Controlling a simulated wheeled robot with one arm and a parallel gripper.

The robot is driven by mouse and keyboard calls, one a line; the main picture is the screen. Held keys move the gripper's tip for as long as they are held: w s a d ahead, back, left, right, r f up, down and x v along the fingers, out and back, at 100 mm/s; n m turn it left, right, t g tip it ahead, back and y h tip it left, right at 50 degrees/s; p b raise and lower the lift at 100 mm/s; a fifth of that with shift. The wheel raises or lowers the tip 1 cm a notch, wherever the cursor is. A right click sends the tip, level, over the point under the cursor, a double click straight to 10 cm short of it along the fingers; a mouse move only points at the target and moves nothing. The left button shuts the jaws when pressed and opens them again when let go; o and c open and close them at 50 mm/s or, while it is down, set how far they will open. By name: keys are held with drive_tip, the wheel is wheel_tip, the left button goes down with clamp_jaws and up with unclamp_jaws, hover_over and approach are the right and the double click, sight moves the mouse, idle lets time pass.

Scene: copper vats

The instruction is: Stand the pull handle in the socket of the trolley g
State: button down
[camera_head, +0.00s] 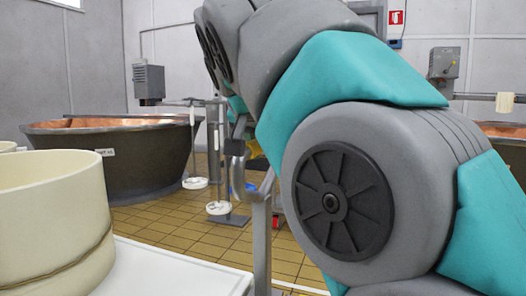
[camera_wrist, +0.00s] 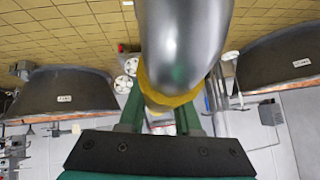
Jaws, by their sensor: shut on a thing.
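In the wrist view my gripper (camera_wrist: 161,118) has its two green fingers closed on a thick grey metal piece with a yellow band, which I take for the pull handle (camera_wrist: 184,40). It runs from between the fingers to the top edge of the picture, and its far end is out of view. In the head view my arm hides the gripper and most of what it holds; a small yellow patch (camera_head: 254,149) shows beside the arm. A bent grey tube (camera_head: 239,172) above an upright grey post (camera_head: 262,240) stands there too. I cannot make out the socket or trolley g.
A white top (camera_head: 180,272) carrying a cream round mould (camera_head: 50,225) fills the near left in the head view. A dark copper-lined vat (camera_head: 125,165) stands behind it. Tiled floor (camera_head: 165,225) lies open between. A second vat shows at the right edge.

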sight(259, 139)
drive_tip(key=shift+f, duration=0.25)
drive_tip(key=c, duration=0.5)
unclamp_jaws()
drive_tip(key=shift+f, duration=0.1)
drive_tip(key=p+v, duration=0.1)
drive_tip(key=v, duration=0.7)
